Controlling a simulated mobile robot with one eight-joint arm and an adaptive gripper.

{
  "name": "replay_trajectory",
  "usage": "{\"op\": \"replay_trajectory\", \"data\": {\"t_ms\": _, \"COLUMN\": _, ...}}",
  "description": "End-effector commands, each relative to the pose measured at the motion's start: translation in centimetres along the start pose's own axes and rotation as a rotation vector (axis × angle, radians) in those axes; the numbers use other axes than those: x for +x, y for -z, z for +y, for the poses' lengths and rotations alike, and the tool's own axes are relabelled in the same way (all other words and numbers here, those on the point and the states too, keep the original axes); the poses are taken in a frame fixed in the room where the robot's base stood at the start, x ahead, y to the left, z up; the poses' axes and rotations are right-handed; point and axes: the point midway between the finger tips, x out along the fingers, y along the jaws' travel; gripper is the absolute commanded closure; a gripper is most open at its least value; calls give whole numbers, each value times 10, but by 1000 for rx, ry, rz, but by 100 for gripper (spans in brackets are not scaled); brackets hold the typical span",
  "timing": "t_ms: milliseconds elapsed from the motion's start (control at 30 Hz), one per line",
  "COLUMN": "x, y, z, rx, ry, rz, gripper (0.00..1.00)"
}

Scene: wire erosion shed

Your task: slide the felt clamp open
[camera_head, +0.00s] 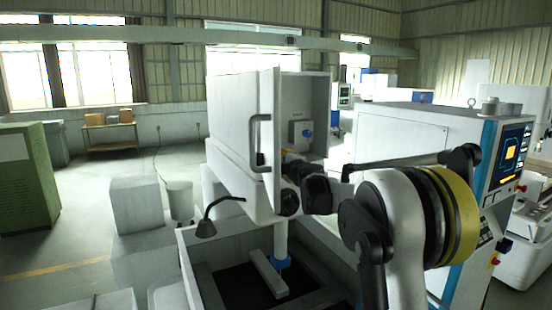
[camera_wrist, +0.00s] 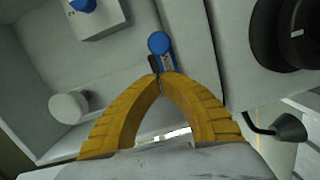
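My gripper (camera_wrist: 161,82) shows from behind in the wrist view, its two yellow ribbed fingers arching in until their tips meet. Just beyond the tips is a small piece with a round blue head (camera_wrist: 159,43) and a short greyish stem, with a dark bit beside it. It may be the felt clamp, but I cannot be sure. The tips overlap its lower end, and I cannot tell whether they hold it. In the head view my gripper (camera_head: 291,153) is inside the open white machine housing (camera_head: 238,112), mostly hidden by my dark wrist.
A white block with a blue knob (camera_head: 307,133) is on the housing's inner wall. The open door with a handle (camera_head: 262,145) stands left of my arm. A lamp (camera_head: 206,229) and the work tank are below. A control cabinet (camera_head: 400,130) stands to the right.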

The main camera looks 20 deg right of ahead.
Motion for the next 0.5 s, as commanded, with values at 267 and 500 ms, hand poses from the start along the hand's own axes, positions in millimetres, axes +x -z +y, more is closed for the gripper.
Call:
{"op": "replay_trajectory", "data": {"t_ms": 267, "x": 3, "y": -14, "z": 0, "rx": 0, "ry": 0, "rz": 0, "gripper": 100}}
{"op": "replay_trajectory", "data": {"t_ms": 500, "x": 3, "y": -14, "z": 0, "rx": 0, "ry": 0, "rz": 0, "gripper": 100}}
